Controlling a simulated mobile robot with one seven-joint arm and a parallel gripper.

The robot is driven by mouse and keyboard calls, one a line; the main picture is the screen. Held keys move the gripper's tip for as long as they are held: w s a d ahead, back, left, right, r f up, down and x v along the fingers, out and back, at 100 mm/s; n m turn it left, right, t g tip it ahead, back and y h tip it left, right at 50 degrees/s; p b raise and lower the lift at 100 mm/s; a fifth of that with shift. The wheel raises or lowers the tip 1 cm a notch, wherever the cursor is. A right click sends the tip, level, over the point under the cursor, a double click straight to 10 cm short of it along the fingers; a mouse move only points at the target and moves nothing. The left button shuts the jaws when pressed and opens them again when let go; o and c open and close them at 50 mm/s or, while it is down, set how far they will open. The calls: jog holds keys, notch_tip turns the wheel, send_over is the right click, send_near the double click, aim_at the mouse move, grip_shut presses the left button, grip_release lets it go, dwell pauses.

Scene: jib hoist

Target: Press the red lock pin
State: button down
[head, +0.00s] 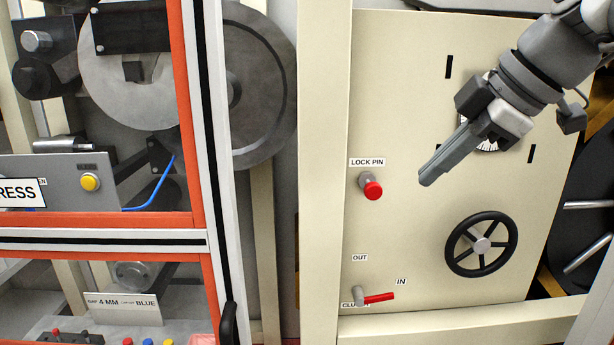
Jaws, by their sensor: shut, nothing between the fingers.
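My gripper (427,180) is shut and empty. In the picture its fingertips are to the right of the pin and slightly above it, with a gap between them. The fingers point down and left. How far the fingertips are from the panel cannot be told from this view. The pin is fully in view.
A black handwheel (481,244) is on the panel below my gripper. A red clutch lever (378,297) sits at the lower left by "OUT" and "IN" labels. A dial (487,146) is partly behind my gripper. An orange-framed machine (188,120) stands at left.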

aim_at(373, 191)
jog(key=shift+w+d+r+n, duration=0.15)
jog(key=shift+w+r+n, duration=0.2)
jog(key=shift+r+n, duration=0.2)
jog(key=w+a+f+p, duration=0.2)
jog(key=w+a+f, duration=0.1)
jog(key=w+f, duration=0.5)
jog(key=shift+w+a, duration=0.35)
jog(key=shift+a, duration=0.05)
